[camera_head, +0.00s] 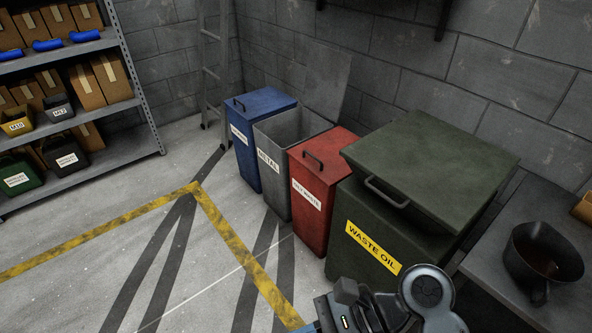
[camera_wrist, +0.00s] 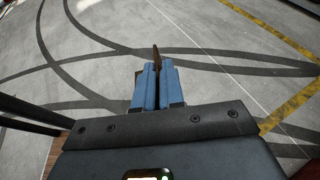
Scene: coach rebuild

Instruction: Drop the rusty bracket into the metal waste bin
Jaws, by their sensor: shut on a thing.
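The metal waste bin (camera_head: 270,164) is a grey bin labelled METAL in the head view. It stands between a blue bin and a red bin, with its lid (camera_head: 325,80) raised against the wall and its top open. In the wrist view my gripper (camera_wrist: 157,75) has blue fingers closed on a thin, rust-brown piece, the rusty bracket (camera_wrist: 155,52). Only a narrow end of the bracket shows beyond the fingertips. In the head view my arm is at the bottom, in front of the waste oil bin; the bracket does not show there.
A blue bin (camera_head: 244,140), a red bin (camera_head: 319,210) and a green waste oil bin (camera_head: 360,213) have shut lids. A bench with a dark pan (camera_head: 543,258) is at the right. Shelves (camera_head: 80,48) stand at the left, a ladder (camera_head: 211,75) behind. The marked floor is clear.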

